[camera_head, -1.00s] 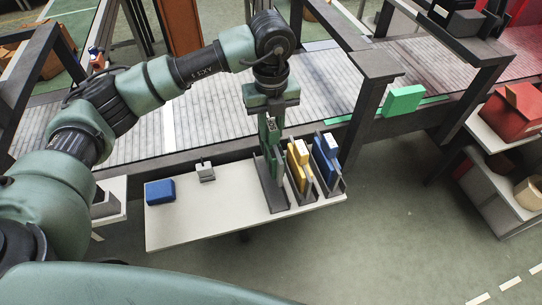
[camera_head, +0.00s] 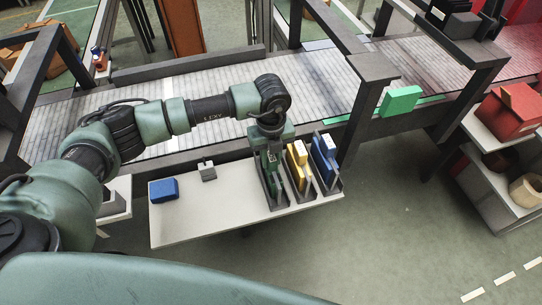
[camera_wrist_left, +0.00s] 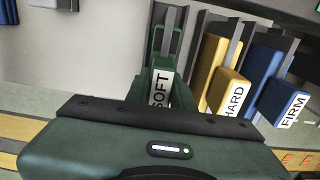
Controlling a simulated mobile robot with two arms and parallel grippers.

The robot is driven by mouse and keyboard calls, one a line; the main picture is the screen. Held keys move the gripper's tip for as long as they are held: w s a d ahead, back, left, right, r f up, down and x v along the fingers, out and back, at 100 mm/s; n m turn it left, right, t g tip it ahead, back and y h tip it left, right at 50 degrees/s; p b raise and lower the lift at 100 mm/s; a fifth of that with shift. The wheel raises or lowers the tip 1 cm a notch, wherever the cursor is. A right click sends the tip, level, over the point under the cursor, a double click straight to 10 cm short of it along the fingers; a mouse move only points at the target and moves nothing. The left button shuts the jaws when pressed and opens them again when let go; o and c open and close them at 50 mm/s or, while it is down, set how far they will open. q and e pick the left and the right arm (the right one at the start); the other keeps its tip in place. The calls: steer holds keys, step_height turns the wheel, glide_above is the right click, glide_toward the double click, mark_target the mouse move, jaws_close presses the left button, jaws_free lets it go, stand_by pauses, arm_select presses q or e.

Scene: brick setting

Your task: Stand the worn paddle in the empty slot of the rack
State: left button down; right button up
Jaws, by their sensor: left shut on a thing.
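My left gripper (camera_head: 270,153) is shut on a green paddle (camera_head: 269,170), which stands upright at the left slot of the dark rack (camera_head: 277,204). In the left wrist view the green paddle (camera_wrist_left: 159,90) carries a white SOFT label and lies between the slot's dark walls. Whether it rests on the slot's bottom is hidden. A yellow paddle (camera_head: 297,155) stands in the middle slot; its label reads HARD in the left wrist view (camera_wrist_left: 228,80). A blue paddle (camera_head: 322,150) stands in the right slot, labelled FIRM (camera_wrist_left: 278,103). My right gripper is not in view.
The rack stands at the right end of a white shelf (camera_head: 200,225). A blue block (camera_head: 164,190) and a small grey fixture (camera_head: 207,171) sit to its left. A conveyor (camera_head: 210,75) with dark posts lies behind. The shelf's front middle is clear.

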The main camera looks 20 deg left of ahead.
arm_select(q)
steer(key=c, duration=1.6)
jaws_free()
steer(key=shift+f, duration=0.15)
steer(key=o, duration=0.4)
step_height(320, 180, up, 11)
steer(key=b, duration=0.4)
steer(key=shift+r, duration=0.7)
